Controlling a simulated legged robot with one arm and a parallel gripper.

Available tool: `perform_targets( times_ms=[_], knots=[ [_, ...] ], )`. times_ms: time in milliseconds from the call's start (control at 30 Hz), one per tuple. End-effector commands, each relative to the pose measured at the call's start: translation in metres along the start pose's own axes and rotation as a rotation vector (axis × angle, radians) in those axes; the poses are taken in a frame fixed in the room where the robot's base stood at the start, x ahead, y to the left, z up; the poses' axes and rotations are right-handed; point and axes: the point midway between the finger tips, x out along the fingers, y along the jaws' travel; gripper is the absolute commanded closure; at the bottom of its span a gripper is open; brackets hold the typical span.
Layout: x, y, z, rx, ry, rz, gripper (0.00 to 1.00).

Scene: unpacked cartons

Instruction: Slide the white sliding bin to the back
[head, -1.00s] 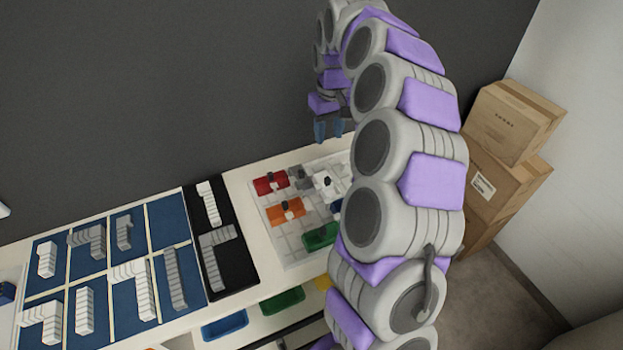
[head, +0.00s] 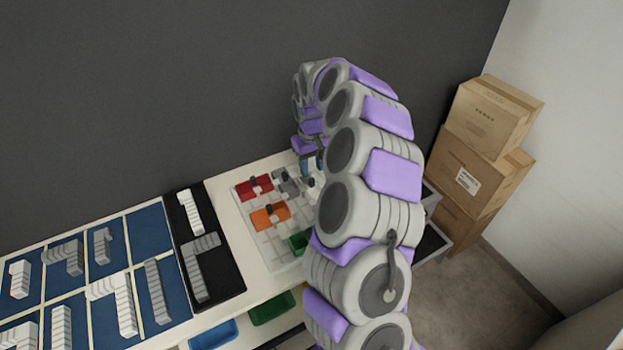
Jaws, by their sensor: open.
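The white sliding bin (head: 314,191) has a black knob and sits on the white gridded tray (head: 246,213). My arm hides its right side. My gripper (head: 311,166) has blue fingers and points down just behind and above the white bin, near its knob. It is open and empty. I cannot tell whether a finger touches the bin.
On the tray are a red bin (head: 248,190), a grey bin (head: 290,187), an orange bin (head: 262,219) and a partly hidden green bin (head: 297,244). A black mat (head: 222,270) with grey and white pieces lies to the left. Cartons (head: 482,182) are stacked at the right.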

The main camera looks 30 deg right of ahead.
Motion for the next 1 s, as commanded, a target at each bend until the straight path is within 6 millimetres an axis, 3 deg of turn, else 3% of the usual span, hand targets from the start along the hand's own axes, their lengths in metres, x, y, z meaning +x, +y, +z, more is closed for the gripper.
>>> perform_targets(
  times_ms=[100,300,667,1000],
  knots=[
    [0.023,-0.001,0.001,0.000,-0.004,-0.002,0.57],
    [0.042,-0.001,0.001,-0.001,-0.001,-0.001,0.57],
    [0.045,-0.001,0.000,0.000,0.000,-0.001,0.57],
    [0.045,0.000,0.000,0.000,0.000,-0.001,0.88]
  ],
)
